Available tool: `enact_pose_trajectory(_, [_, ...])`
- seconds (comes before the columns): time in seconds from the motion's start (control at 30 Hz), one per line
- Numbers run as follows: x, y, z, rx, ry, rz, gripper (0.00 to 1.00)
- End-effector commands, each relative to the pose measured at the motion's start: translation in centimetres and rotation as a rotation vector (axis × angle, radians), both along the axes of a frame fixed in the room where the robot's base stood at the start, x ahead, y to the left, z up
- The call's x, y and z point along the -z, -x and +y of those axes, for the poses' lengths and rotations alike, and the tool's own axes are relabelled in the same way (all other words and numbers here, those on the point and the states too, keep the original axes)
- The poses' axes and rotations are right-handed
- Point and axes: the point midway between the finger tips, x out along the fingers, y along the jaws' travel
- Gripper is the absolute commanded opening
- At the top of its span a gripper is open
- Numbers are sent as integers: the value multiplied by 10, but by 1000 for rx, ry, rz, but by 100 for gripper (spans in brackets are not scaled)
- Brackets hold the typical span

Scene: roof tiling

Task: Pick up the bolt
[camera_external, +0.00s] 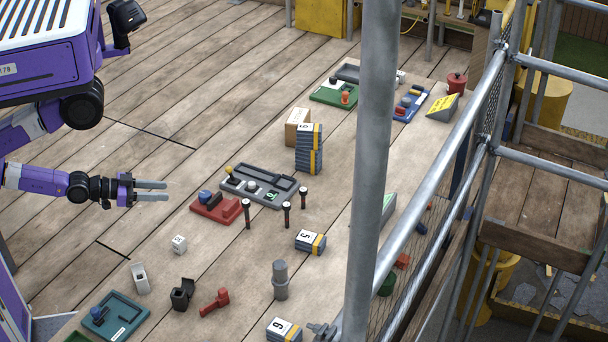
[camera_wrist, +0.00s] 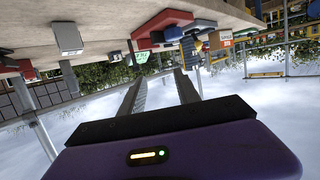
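Three dark bolts with round heads stand upright on the wooden deck in the external view: a left one (camera_external: 246,213), a middle one (camera_external: 287,216) and a right one (camera_external: 303,198). I cannot tell which one the task means. My gripper (camera_external: 166,190) is to their left, held level with its fingers pointing right. It is open and empty, apart from all three bolts. In the wrist view my gripper's two fingers (camera_wrist: 160,88) are parallel with a clear gap between them. I cannot make out the bolts there for certain.
A white cube (camera_external: 179,243), a numbered block (camera_external: 310,241) and a grey cylinder (camera_external: 280,283) stand nearer. A scaffold pole (camera_external: 374,150) rises at right.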

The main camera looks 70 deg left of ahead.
Motion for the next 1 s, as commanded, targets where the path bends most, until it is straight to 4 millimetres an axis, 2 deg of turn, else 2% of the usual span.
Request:
enact_pose_trajectory(0.3, [-4, -1, 0, 1, -1, -1, 38])
enact_pose_trajectory(0.43, [-7, -19, -1, 15, -4, 3, 38])
enact_pose_trajectory(0.57, [9, -54, -6, 49, -9, 23, 38])
enact_pose_trajectory(0.73, [31, -108, -22, 121, -13, 59, 38])
enact_pose_trajectory(0.9, [39, -158, -48, 207, -13, 89, 38])
enact_pose_trajectory(1.0, [39, -181, -63, 254, -15, 101, 38])
